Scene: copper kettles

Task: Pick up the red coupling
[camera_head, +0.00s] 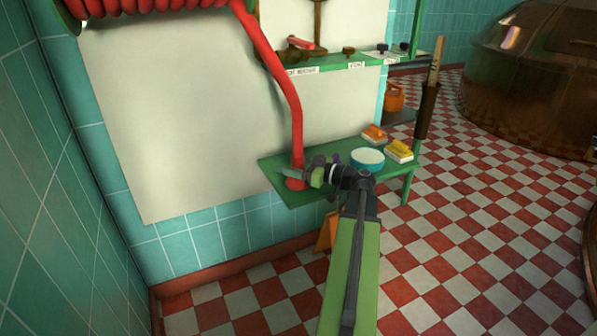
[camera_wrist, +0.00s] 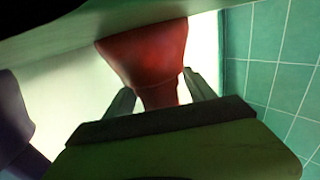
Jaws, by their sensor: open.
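The red coupling (camera_head: 294,184) is at the lower end of the red hose, on the green shelf (camera_head: 265,166) near its left end. In the wrist view the coupling (camera_wrist: 148,52) is wide at the shelf and narrows away from it. My gripper (camera_head: 288,175) is at the coupling, partly covering it in the head view. In the wrist view my gripper (camera_wrist: 158,88) is open, with one finger on each side of the coupling's narrow part. Whether the fingers touch it cannot be told.
The red hose (camera_head: 284,82) hangs from a reel above. Right of my gripper are a round blue-rimmed tin (camera_head: 367,157), a yellow box (camera_head: 399,151) and an orange box (camera_head: 375,133). A purple object (camera_wrist: 12,118) is close by in the wrist view. A tiled wall (camera_head: 35,160) bounds the left.

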